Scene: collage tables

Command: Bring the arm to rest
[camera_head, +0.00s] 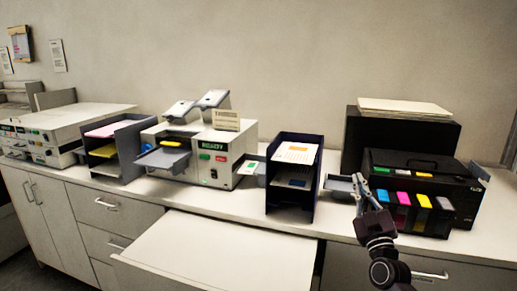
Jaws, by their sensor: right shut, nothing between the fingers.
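My right gripper (363,188) is raised at the right, in front of the counter (240,206). Its fingers are shut with nothing between them. In the picture its fingertips overlap the small grey tray (340,184) at the left side of the black printer (418,170); I cannot tell whether they touch. My right arm comes up from the bottom right edge. My left gripper is not in view.
A dark blue paper sorter (270,200) stands left of the gripper. A white copier (226,146) and a grey tray rack (128,168) stand farther left. A pale pull-out surface (215,255) juts out in front.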

